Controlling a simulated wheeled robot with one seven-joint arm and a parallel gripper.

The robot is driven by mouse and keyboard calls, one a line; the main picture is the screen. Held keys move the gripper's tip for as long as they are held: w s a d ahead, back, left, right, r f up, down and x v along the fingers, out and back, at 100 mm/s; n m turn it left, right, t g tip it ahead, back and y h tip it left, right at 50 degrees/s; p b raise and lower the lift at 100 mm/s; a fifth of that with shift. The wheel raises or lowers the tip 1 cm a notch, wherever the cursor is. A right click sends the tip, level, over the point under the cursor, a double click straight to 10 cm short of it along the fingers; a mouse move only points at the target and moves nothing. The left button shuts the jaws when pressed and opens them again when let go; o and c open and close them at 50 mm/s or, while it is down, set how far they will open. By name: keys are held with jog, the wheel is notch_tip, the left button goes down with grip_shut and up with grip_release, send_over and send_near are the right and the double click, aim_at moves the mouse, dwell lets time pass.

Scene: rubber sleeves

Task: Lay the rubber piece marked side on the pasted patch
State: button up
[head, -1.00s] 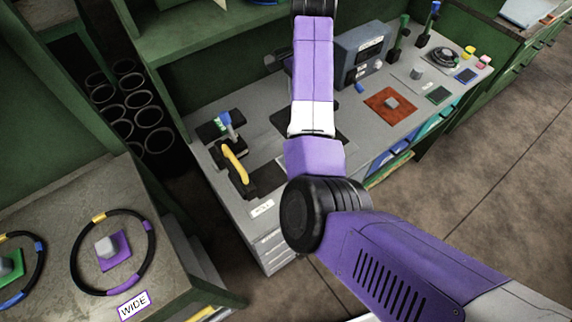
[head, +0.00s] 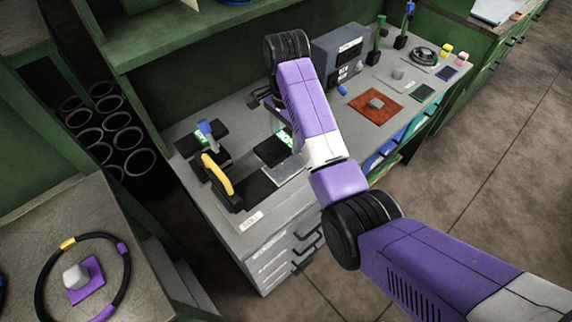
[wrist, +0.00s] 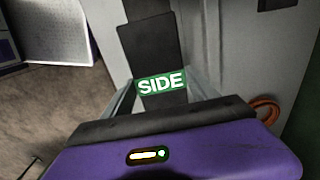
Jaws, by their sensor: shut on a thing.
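A dark rubber piece with a green label reading SIDE (wrist: 162,83) is in the wrist view. My gripper (wrist: 160,97) is shut on it, with a pale finger on each side. A dark rectangle (wrist: 147,42) shows just beyond the label; I cannot tell whether it touches the piece. In the head view my arm covers most of the gripper. A green label (head: 285,137) shows just left of the arm, over a dark area of the bench. A pale glossy rectangle (head: 288,172) lies in front of it; I cannot tell if it is the pasted patch.
On the grey bench (head: 245,240) stands a yellow-handled tool (head: 217,173), with a blue-topped item (head: 207,130) behind it. A grey box (head: 338,58) and a red-brown mat (head: 375,105) lie to the right. A black ring (head: 122,262) lies on the left table.

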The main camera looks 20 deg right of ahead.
aim_at(286, 165)
notch_tip(286, 165, down, 10)
jog(key=shift+r+p, duration=0.1)
jog(key=shift+p, duration=0.5)
jog(key=o, duration=1.9)
jog(key=shift+c, duration=0.2)
notch_tip(286, 165, up, 11)
jog(key=shift+r, duration=0.1)
jog(key=shift+r+p, duration=0.45)
jog(key=shift+p, duration=0.3)
